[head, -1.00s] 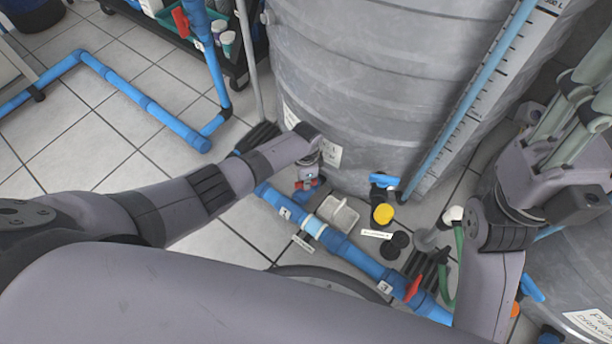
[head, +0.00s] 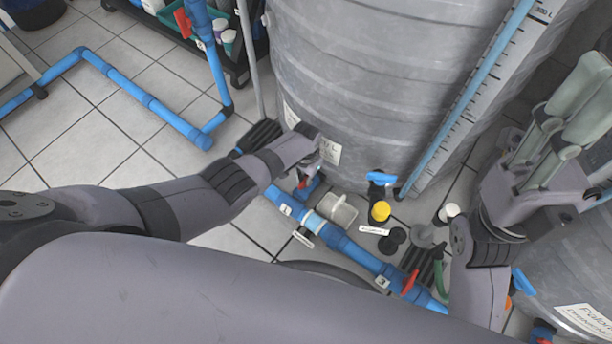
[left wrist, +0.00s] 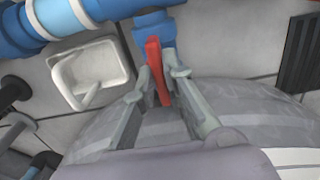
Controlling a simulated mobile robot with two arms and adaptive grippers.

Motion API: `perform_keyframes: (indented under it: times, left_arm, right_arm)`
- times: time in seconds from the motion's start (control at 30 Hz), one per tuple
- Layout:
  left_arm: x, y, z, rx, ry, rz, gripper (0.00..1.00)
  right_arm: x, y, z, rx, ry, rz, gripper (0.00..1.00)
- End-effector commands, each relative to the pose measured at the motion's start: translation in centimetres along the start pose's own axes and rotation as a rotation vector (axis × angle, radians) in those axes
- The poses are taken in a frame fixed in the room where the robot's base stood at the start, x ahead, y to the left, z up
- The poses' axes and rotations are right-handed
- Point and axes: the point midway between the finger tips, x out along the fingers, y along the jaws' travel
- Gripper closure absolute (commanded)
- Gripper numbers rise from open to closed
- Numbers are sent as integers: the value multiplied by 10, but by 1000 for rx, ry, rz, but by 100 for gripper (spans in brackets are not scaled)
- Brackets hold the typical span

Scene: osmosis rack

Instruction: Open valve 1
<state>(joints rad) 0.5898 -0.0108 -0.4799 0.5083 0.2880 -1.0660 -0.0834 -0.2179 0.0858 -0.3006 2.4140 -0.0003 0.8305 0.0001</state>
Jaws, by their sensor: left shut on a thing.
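The valve's red handle (left wrist: 157,72) sits on a blue fitting (left wrist: 155,32) of the pipe. My left gripper (left wrist: 161,78) is shut on this handle, with one finger on each side of it. In the head view the left gripper (head: 308,168) is at the foot of the grey tank, and only a little of the red handle (head: 303,182) shows below it. A white tag (head: 285,210), which seems to read 1, is on the blue pipe close by. My right gripper (head: 560,125) is at the right, fingers pointing up, away from the valve.
The large grey tank (head: 370,90) stands right behind the valve. A white tray (head: 337,212), a yellow-capped item (head: 380,212) and a blue handle (head: 377,178) are near it. Another red handle (head: 410,281) is farther right along the blue pipe (head: 350,250).

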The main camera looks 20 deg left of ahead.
Motion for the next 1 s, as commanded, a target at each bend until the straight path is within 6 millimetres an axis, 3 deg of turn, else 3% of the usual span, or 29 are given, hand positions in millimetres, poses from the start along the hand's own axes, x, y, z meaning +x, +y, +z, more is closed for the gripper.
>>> perform_keyframes:
  times: [0.53,0.57,0.8,1.0]
  left_arm:
    - [0,1,0,-24,-1,3,100]
    - [0,1,0,-24,-1,3,87]
    - [0,1,0,-22,0,2,71]
    - [0,0,0,-22,0,1,69]
  right_arm:
    - [-4,0,2,2,-20,-1,60]
    - [-4,0,2,1,-20,-1,60]
    - [-3,0,2,1,-14,-3,60]
    - [-2,0,2,0,-11,-2,60]
